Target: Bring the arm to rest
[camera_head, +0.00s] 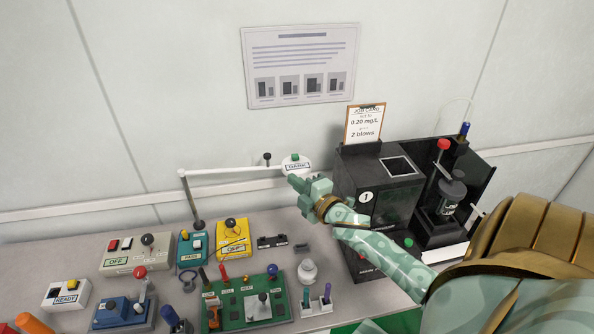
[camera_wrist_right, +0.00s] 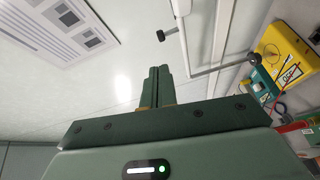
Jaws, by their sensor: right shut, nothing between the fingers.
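A white swing arm (camera_head: 235,170) reaches right from a grey post (camera_head: 194,205) on the bench. My left gripper is not in view.
A black tester (camera_head: 345,190) with a job card stands right, partly behind my right forearm. A yellow box (camera_head: 233,240), a beige OFF box (camera_head: 137,254) and a green panel (camera_head: 245,310) crowd the bench (camera_head: 75,262). The wall with a poster (camera_head: 300,62) rises behind.

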